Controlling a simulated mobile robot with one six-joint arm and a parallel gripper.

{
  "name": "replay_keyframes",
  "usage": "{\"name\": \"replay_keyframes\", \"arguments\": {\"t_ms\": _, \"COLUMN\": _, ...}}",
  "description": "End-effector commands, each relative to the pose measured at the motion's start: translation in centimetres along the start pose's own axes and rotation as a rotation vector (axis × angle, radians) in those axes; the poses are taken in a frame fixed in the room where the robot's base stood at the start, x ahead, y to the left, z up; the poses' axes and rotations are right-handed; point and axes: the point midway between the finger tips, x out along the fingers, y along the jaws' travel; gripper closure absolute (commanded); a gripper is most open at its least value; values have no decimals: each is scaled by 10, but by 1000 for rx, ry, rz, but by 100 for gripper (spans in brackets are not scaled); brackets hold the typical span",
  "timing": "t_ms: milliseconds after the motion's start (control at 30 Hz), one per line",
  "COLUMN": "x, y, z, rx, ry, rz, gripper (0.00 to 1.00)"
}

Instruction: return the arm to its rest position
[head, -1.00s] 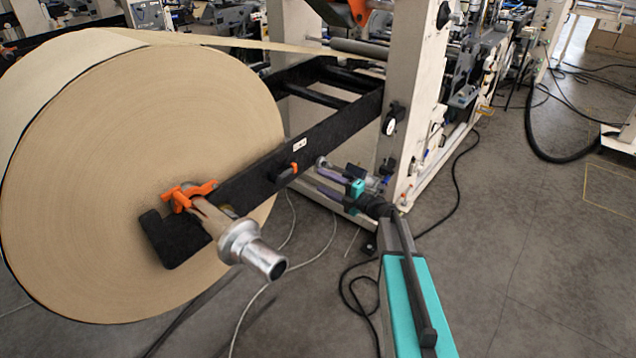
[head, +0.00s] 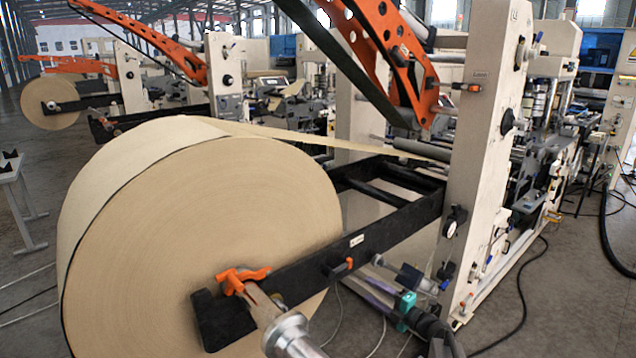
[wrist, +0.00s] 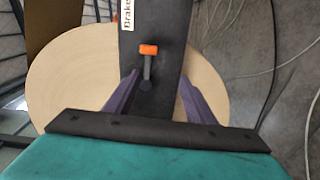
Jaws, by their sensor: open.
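My gripper (head: 362,272) is at the lower right of the head view, beside the black unwind arm (head: 395,232) of the machine. Its two purple-grey fingers are apart and nothing shows between them in contact. In the wrist view my gripper (wrist: 159,76) is open, with the fingers pointing toward the black arm. The orange-tipped brake lever (wrist: 148,50) lies ahead, in line with the gap between the fingers. The same lever (head: 341,268) shows in the head view, just left of the fingertips. The distance to it is hard to tell.
A big kraft paper roll (head: 190,250) fills the left. An orange clamp (head: 243,276) and a metal shaft end (head: 290,338) stick out at its front. The cream machine frame (head: 475,170) stands right behind my gripper. Cables lie on the floor (head: 560,290).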

Motion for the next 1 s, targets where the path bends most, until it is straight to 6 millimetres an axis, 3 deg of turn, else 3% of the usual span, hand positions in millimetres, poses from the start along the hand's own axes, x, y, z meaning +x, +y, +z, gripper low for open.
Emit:
{"name": "replay_keyframes", "arguments": {"t_ms": 33, "x": 7, "y": -20, "z": -14, "rx": 15, "ry": 17, "rz": -10, "gripper": 50}}
{"name": "replay_keyframes", "arguments": {"t_ms": 200, "x": 18, "y": -78, "z": -68, "rx": 42, "ry": 81, "rz": -74, "gripper": 50}}
{"name": "replay_keyframes", "arguments": {"t_ms": 467, "x": 10, "y": -172, "z": -157, "rx": -37, "ry": 231, "rz": -244, "gripper": 50}}
{"name": "replay_keyframes", "arguments": {"t_ms": 667, "x": -14, "y": -241, "z": -226, "rx": -230, "ry": 398, "rz": -366, "gripper": 50}}
{"name": "replay_keyframes", "arguments": {"t_ms": 800, "x": -41, "y": -286, "z": -272, "rx": -412, "ry": 550, "rz": -433, "gripper": 50}}
{"name": "replay_keyframes", "arguments": {"t_ms": 1000, "x": -89, "y": -340, "z": -325, "rx": -688, "ry": 796, "rz": -478, "gripper": 50}}
